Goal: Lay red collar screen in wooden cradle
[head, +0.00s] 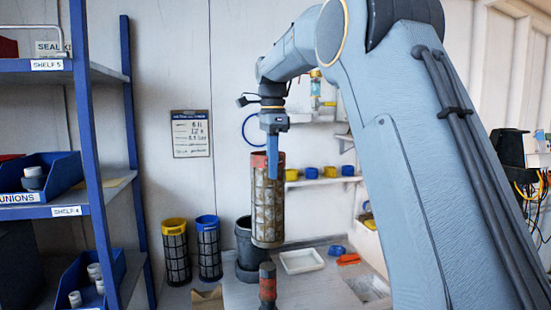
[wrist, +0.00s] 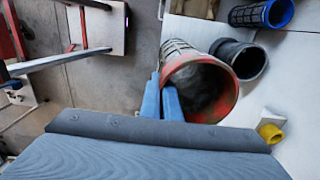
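The red collar screen (head: 267,205) is a tall mesh cylinder with a worn red rim. It hangs upright from my gripper (head: 272,168) above the bench. In the wrist view I look into the open end of the red collar screen (wrist: 203,88). My gripper's two blue fingers (wrist: 161,100) are close together at its left rim, pinching the wall. A light-brown notched piece (head: 207,297), which looks like the wooden cradle, shows at the bottom edge of the head view, left of and below the screen. Most of it is cut off.
A dark bucket (head: 250,265) stands just behind the screen. Yellow-collar (head: 176,250) and blue-collar (head: 209,247) screens stand to the left. A white tray (head: 301,261) and a red-and-black object (head: 267,285) are on the bench. Blue-post shelving (head: 92,160) fills the left.

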